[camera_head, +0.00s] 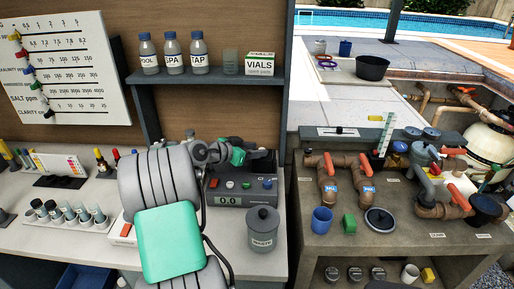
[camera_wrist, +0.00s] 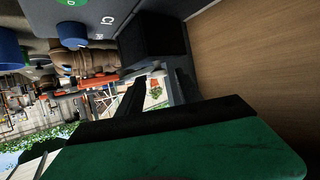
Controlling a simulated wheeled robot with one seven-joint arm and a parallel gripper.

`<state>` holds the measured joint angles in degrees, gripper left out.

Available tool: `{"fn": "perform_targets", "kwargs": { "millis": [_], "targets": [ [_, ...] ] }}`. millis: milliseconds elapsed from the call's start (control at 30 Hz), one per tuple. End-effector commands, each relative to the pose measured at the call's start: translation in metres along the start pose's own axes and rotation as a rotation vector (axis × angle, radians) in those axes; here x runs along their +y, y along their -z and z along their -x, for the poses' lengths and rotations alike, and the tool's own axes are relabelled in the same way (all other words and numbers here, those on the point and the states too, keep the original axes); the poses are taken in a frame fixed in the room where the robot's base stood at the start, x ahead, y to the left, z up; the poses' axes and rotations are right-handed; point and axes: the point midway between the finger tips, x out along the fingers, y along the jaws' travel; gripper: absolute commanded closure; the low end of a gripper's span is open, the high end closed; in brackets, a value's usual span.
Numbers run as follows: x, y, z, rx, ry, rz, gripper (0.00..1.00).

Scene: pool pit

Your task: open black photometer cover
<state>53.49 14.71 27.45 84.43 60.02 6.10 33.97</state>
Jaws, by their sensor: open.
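The photometer (camera_head: 258,197) is a dark grey box on the bench with a small display reading 0.0. Its black cover (camera_head: 262,161) is a dark block at the back right of the box, and seems to lie down on it. In the wrist view the cover (camera_wrist: 152,36) is a black block just beyond my fingers. My gripper (camera_head: 240,155) is behind the photometer, beside the cover's left side. In the wrist view my gripper (camera_wrist: 156,84) has its two dark fingers apart with nothing between them. Whether a finger touches the cover cannot be told.
A grey lidded waste jar (camera_head: 263,230) stands in front of the photometer. A wooden back wall (camera_wrist: 245,45) is close behind. A shelf (camera_head: 205,77) with bottles and a vials box is above. Vials (camera_head: 70,213) stand at the left; pipes and valves (camera_head: 340,175) are at the right.

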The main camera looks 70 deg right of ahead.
Motion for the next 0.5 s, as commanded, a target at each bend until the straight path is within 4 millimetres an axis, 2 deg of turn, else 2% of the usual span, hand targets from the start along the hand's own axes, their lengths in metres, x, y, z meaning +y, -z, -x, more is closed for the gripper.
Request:
{"fn": "perform_targets", "kwargs": {
  "millis": [100,333,500],
  "targets": [
    [0.0007,0.0005,-0.0104,-0.001,-0.001,0.0,0.58],
    [0.0011,-0.0001,-0.0126,-0.001,-0.001,-0.001,0.58],
    [0.0015,0.0001,-0.0127,-0.001,-0.002,-0.001,0.71]
  ]
}}
